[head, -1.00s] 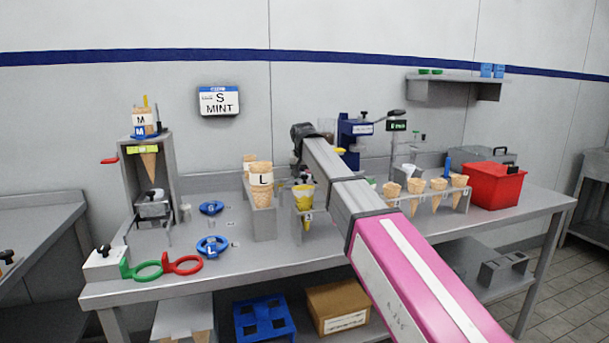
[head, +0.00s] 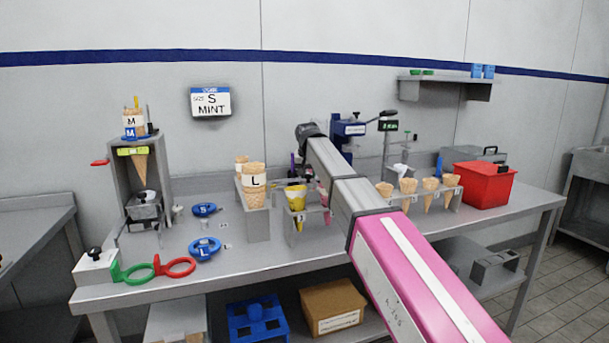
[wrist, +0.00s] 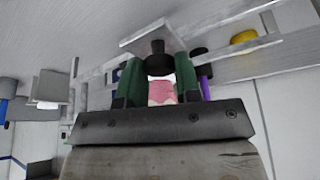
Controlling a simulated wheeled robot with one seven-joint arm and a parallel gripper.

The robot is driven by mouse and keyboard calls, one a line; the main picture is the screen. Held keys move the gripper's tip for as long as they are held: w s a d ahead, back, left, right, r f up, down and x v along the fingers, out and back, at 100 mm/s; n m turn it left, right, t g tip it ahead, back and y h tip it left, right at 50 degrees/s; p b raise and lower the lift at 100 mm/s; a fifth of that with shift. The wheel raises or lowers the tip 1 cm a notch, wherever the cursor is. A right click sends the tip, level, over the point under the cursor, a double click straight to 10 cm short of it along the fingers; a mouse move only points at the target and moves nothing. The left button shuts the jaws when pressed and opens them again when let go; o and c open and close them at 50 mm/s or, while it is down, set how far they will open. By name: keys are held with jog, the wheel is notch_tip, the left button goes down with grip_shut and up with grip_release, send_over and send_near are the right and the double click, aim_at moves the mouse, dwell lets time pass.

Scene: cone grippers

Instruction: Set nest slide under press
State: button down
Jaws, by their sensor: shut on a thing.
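My gripper shows in the wrist view (wrist: 158,80), its two green fingers closed around a black knob (wrist: 158,62). The knob is on a pale grey plate (wrist: 140,38), which looks like the nest slide. Something pink (wrist: 161,92) shows between the fingers, behind the knob. In the head view my arm hides the gripper and the knob. A blue-headed machine (head: 348,128), which looks like the press, stands at the back of the bench, just behind my arm's end. Its lower part is hidden by my arm, so I cannot tell how the slide sits under it.
A cone holder (head: 258,224) and a yellow-filled cone (head: 296,194) stand left of my arm. A rack of cones (head: 430,190) and a red bin (head: 482,186) stand right. In the wrist view a purple rod (wrist: 206,88) is close beside the fingers. Blue rings (head: 205,248) lie left.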

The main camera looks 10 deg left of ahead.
jog(key=c, duration=0.8)
grip_release()
jog(key=v, duration=1)
jog(key=shift+s+d+r, duration=0.1)
jog(key=shift+s+r, duration=0.1)
jog(key=shift+r, duration=0.15)
